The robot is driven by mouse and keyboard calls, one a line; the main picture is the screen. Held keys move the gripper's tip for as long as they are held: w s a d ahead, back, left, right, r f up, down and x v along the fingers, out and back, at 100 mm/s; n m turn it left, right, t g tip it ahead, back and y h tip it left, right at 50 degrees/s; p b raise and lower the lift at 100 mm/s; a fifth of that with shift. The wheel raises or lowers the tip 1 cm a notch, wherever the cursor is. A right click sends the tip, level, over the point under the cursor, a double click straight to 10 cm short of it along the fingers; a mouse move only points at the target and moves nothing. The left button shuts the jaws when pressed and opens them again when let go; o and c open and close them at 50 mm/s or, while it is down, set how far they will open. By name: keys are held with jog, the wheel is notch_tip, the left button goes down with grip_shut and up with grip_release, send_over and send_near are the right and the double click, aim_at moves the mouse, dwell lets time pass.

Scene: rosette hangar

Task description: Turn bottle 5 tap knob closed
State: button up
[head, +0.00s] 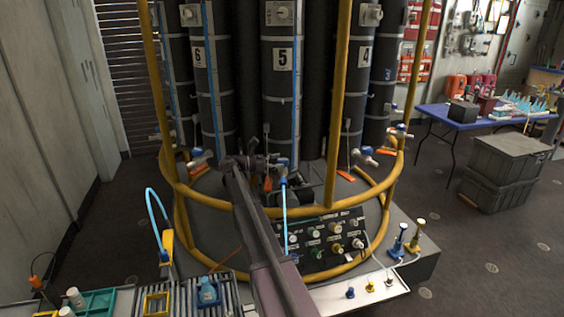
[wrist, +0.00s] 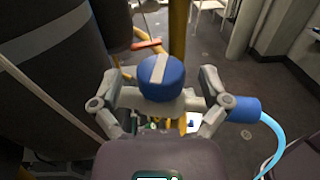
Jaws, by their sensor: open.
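Bottle 5 (head: 283,90) is a tall black cylinder with a white "5" label, standing in the middle of the ring. Its tap knob (wrist: 161,78) is a round blue cap with a pale stripe, in the middle of the wrist view. The stripe runs roughly up and down there, slightly slanted, across the grey tap body (wrist: 168,104). A blue fitting and light blue hose (wrist: 262,118) leave the tap on the right. My gripper (wrist: 163,74) is open, with one finger on each side of the knob; contact is not clear. In the head view my arm partly hides the tap area.
Yellow rails (head: 338,100) ring the bottles, with an upright just right of bottle 5. Bottles 6 (head: 205,90) and 4 (head: 357,90) stand on either side. A sloping valve panel (head: 325,240) sits below. Grey crates (head: 505,165) stand at the right.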

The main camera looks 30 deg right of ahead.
jog(key=v, duration=1)
jog(key=shift+a, duration=0.4)
jog(key=s+a+f+m+t+y+p, duration=0.1)
jog(key=s+a+f+m+y, duration=0.3)
jog(key=s+a, duration=0.5)
jog(key=s+a+f+m+t+y+p, duration=0.2)
jog(key=s+a+f+m+t+y, duration=0.1)
jog(key=s+a+f+m+y, duration=0.2)
jog(key=s+a+f+m+t+y+p, duration=0.1)
jog(key=s+a+f+m+t+y, duration=0.2)
jog(key=s+a+y, duration=0.4)
jog(key=s+a+f+m, duration=0.1)
jog(key=s+a+f, duration=0.1)
jog(key=s+a, duration=0.5)
jog(key=shift+s+y, duration=0.3)
jog(key=shift+s, duration=0.6)
